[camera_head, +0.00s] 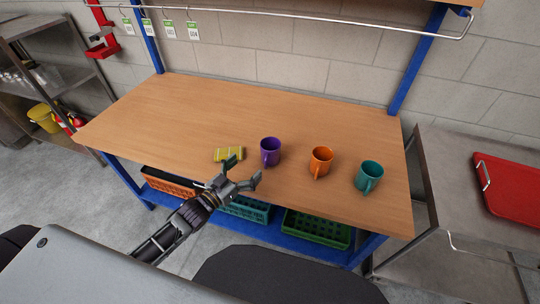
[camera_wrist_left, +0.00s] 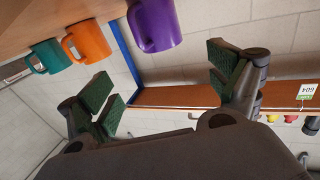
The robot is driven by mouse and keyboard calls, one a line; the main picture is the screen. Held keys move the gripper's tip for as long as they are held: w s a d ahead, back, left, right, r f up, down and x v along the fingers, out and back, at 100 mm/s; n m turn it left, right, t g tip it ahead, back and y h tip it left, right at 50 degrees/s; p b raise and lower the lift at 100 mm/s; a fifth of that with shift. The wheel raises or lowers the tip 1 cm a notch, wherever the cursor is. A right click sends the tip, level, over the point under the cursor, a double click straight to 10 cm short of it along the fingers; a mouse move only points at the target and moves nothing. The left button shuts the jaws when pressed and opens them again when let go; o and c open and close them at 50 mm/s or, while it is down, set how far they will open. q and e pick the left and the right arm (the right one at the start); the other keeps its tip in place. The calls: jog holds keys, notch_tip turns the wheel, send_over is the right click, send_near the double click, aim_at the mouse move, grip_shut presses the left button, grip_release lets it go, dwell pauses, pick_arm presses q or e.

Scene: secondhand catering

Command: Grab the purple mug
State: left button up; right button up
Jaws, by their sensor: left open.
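The purple mug (camera_head: 270,151) stands upright on the wooden bench top, left of an orange mug (camera_head: 321,160) and a teal mug (camera_head: 369,176). My left gripper (camera_head: 245,171) is open and empty near the bench's front edge, in front and a little left of the purple mug, apart from it. In the left wrist view the purple mug (camera_wrist_left: 157,24) is at the top, cut by the frame edge, beyond the spread fingers (camera_wrist_left: 162,82). The orange mug (camera_wrist_left: 88,42) and teal mug (camera_wrist_left: 48,56) are to its left there. My right gripper is in neither view.
A yellow-green block (camera_head: 228,154) lies on the bench (camera_head: 190,105) just behind my left gripper. Orange (camera_head: 172,183) and green (camera_head: 315,229) crates sit below the bench top. A red tray (camera_head: 508,190) is on the right-hand table. The bench's back and left are clear.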

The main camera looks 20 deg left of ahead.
aim_at(265, 150)
pick_arm(q)
jog(key=shift+w, duration=0.1)
jog(key=shift+x, duration=4.2)
jog(key=shift+w, duration=0.1)
jog(key=shift+a+x, duration=0.2)
jog(key=shift+x, duration=2.4)
jog(key=shift+f, duration=0.15)
jog(key=shift+a, duration=0.1)
jog(key=c, duration=1.6)
jog(key=shift+c, duration=0.4)
